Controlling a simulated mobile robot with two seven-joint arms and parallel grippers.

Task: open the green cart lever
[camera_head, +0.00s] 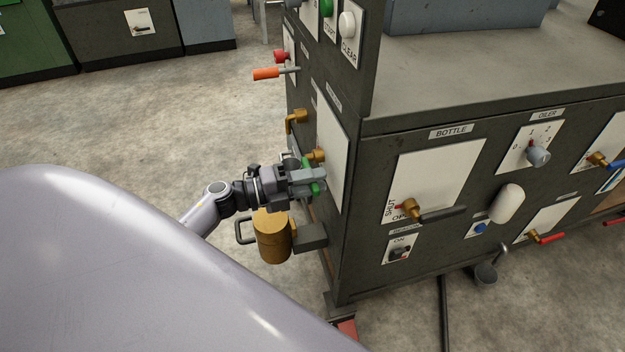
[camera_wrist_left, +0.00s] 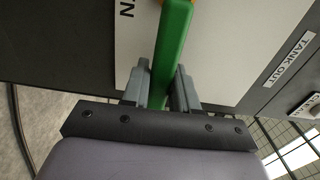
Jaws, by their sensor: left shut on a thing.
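The green lever (camera_wrist_left: 172,50) runs between the two fingers of my left gripper (camera_wrist_left: 162,85) in the left wrist view, in front of a white plate (camera_wrist_left: 130,45). In the head view my left gripper (camera_head: 308,178) is at the left side of the dark cabinet, shut on the green lever (camera_head: 316,189). Most of the lever is hidden behind the fingers there. A brass valve body (camera_head: 316,155) shows just above the gripper by the white plate (camera_head: 333,150). My right gripper is not in view.
A brass canister (camera_head: 272,236) with a handle hangs just below my left gripper. A brass fitting (camera_head: 297,119) and an orange lever (camera_head: 267,73) stick out above it. The dark cabinet (camera_head: 365,250) fills the right. Bare floor (camera_head: 150,125) lies to the left.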

